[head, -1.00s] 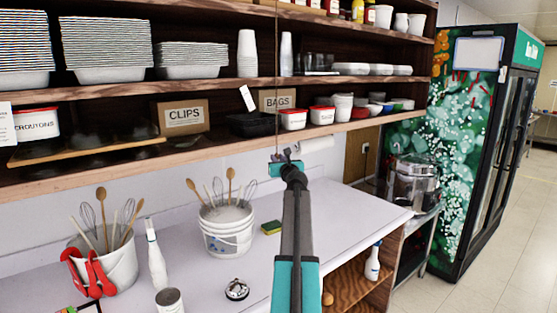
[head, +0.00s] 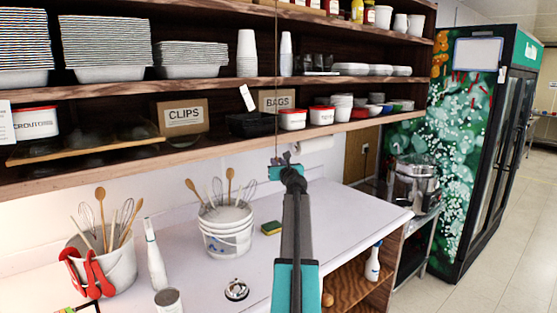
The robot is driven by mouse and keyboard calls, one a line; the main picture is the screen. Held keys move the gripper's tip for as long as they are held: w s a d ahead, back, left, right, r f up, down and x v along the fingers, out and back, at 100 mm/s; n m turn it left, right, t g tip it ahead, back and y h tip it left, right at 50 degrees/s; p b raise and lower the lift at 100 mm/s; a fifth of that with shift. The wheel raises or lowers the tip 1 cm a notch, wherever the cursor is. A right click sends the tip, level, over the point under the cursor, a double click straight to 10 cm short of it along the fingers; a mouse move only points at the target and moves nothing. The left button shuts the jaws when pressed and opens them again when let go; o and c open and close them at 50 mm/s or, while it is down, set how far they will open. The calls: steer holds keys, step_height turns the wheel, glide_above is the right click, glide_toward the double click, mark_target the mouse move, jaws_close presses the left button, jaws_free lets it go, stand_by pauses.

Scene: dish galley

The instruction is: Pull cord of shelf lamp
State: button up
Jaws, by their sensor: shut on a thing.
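A thin dark cord (head: 277,95) hangs straight down in front of the shelves in the head view, from the top edge of the picture to my gripper. My gripper (head: 281,163) is shut on the lower end of the cord, just below the front edge of the lower shelf and above the counter. The arm hides part of the jaws. The lamp itself is not in view.
The lower shelf (head: 225,145) holds a clips box (head: 182,115), a bags box (head: 276,101) and several tubs. On the counter (head: 330,205) stand a utensil bucket (head: 228,240), a spray bottle (head: 155,255) and a sponge (head: 271,229). The counter's right part is clear.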

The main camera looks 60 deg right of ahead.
steer(key=shift+r+p, duration=0.5)
steer(key=shift+p, duration=0.05)
steer(key=o, duration=1.1)
steer(key=shift+s+a, duration=0.1)
steer(key=p+v, duration=0.1)
steer(key=v, duration=0.6)
steer(key=shift+s+a, duration=0.25)
stand_by(0.4)
stand_by(0.5)
